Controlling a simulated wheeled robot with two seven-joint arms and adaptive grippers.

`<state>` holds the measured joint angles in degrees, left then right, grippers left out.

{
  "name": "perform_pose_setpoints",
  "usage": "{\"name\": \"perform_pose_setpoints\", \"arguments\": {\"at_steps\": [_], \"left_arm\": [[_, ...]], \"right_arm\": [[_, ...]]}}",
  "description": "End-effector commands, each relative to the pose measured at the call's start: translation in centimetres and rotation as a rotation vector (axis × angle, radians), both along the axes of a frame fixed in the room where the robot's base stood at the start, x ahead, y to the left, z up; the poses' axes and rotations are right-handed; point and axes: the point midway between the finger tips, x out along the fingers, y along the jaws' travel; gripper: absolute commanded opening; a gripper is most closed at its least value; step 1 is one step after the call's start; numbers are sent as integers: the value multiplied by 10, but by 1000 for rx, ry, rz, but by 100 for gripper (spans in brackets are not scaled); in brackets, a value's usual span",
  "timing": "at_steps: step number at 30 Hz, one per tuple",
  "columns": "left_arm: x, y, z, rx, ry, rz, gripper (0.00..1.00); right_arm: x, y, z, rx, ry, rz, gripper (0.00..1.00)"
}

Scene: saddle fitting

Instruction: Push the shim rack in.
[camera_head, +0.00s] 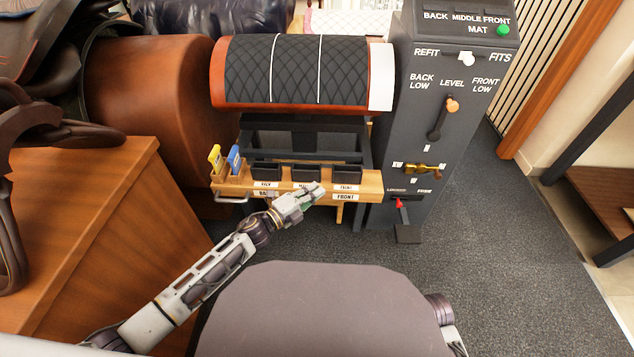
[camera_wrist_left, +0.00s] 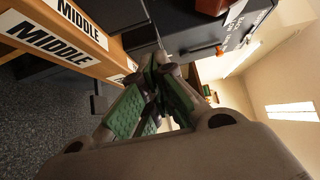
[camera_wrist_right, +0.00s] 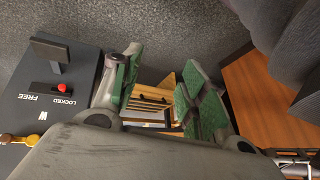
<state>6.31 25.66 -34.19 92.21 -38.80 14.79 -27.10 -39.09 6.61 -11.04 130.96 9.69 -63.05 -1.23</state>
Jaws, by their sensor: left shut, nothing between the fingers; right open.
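The shim rack (camera_head: 372,186) is a light wooden tray with labelled black bins, under the quilted saddle form in the head view. Its front carries labels including FRONT. My left gripper (camera_head: 314,190) is shut and empty, close to the rack's front face, right of its middle; I cannot tell if it touches. In the left wrist view the rack's wooden front with MIDDLE labels (camera_wrist_left: 60,38) lies at upper left, beside the left gripper (camera_wrist_left: 158,85). My right gripper (camera_wrist_right: 158,85) is open and empty in the right wrist view, and is hidden in the head view.
A grey control column (camera_head: 440,130) with levers stands right of the rack, with a red lock lever (camera_head: 400,204) low down and a pedal plate (camera_head: 408,234). A yellow and a blue tool stand at the rack's left end. A wooden cabinet (camera_head: 110,210) is at left. Carpet at right is clear.

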Motion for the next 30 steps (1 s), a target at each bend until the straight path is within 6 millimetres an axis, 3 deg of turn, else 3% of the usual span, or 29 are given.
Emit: {"name": "perform_pose_setpoints", "arguments": {"at_steps": [3,18,30], "left_arm": [[8,-8,0,0,-1,-1,0],[41,-7,0,1,-1,-1,0],[46,-6,0,0,0,0,0]], "right_arm": [[2,2,-4,10,-13,-4,43],[-4,6,-34,47,-33,-21,43],[-1,6,-36,51,-47,-25,43]]}}
